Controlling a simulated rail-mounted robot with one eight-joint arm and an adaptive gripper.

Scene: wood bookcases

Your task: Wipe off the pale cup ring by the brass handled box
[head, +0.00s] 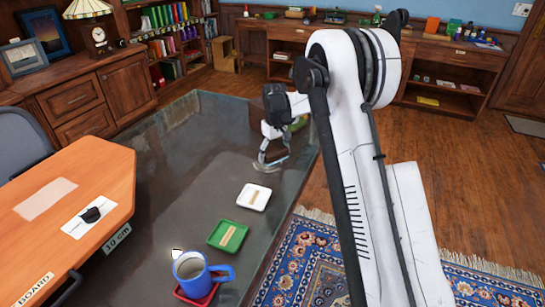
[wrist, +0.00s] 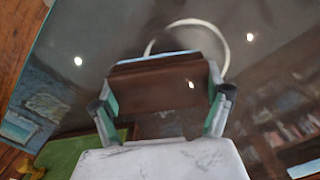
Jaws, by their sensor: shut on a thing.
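The pale cup ring (wrist: 190,21) shows as an arc on the dark glossy tabletop in the wrist view, just beyond the held block; its near part is hidden behind the block. My gripper (wrist: 162,100) is shut on a brown block (wrist: 160,88) with a pale blue edge, one finger at each end. I cannot tell if the block touches the table. In the head view my gripper (head: 268,152) is low over the far right part of the table.
The glossy table (head: 170,165) also holds a white coaster (head: 254,197), a green tray (head: 227,236) and a blue mug (head: 192,269) on a red coaster, all nearer the camera. The table's left middle is clear.

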